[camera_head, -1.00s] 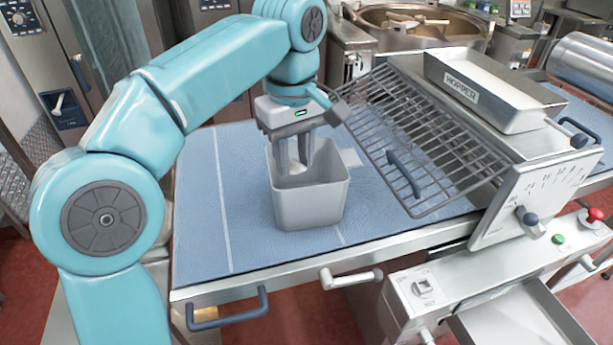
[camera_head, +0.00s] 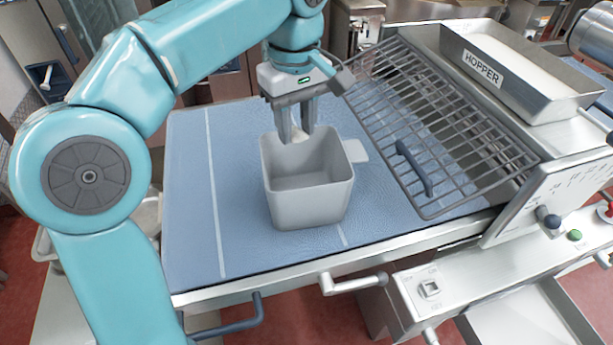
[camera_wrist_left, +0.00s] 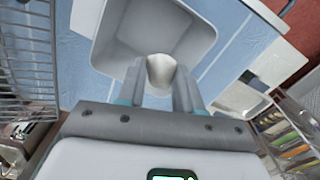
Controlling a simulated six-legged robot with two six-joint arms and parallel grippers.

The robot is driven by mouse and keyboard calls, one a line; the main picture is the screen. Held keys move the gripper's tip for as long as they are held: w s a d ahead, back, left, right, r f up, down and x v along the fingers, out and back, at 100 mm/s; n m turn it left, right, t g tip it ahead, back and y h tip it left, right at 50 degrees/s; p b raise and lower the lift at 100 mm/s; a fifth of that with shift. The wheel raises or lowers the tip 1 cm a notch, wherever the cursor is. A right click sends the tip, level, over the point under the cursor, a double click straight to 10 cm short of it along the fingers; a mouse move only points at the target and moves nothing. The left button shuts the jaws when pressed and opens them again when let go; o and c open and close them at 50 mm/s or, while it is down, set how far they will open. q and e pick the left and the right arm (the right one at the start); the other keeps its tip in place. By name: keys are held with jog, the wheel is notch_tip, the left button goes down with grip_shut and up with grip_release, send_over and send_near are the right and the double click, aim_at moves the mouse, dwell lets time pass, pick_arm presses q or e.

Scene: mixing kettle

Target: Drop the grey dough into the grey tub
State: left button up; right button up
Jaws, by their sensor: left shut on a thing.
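The grey tub (camera_head: 310,205) stands upright and open on the blue work surface; its inside looks empty in the head view. My left gripper (camera_head: 298,133) points down at the tub's back rim. It is shut on a small pale grey lump of dough (camera_head: 299,134), mostly hidden between the fingers. In the left wrist view the dough (camera_wrist_left: 161,72) sits between the fingertips (camera_wrist_left: 160,80), and the tub (camera_wrist_left: 195,40) opens just beyond it. My right gripper is not in view.
A wire grid guard (camera_head: 440,140) with a blue handle slants close to the tub's right. A hopper (camera_head: 525,75) stands behind it. The blue work surface (camera_head: 190,190) is clear left of the tub. A crank handle (camera_head: 352,283) juts from the front edge.

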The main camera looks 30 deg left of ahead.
aim_at(297, 145)
pick_arm(q)
jog(key=f, duration=0.3)
jog(key=shift+a+f, duration=0.3)
jog(key=shift+a, duration=0.05)
jog(key=shift+s+d+f, duration=0.1)
jog(key=shift+d+f, duration=0.3)
jog(key=shift+d, duration=0.05)
jog(key=shift+a+f, duration=0.25)
jog(key=shift+a, duration=0.2)
jog(key=o, duration=0.7)
jog(key=shift+d, duration=0.1)
jog(key=o, duration=0.4)
jog(key=shift+d+r, duration=0.1)
jog(key=shift+d, duration=0.15)
jog(key=shift+a, duration=0.2)
notch_tip(297, 145, up, 11)
jog(key=shift+d+r, duration=0.15)
jog(key=shift+r, duration=0.3)
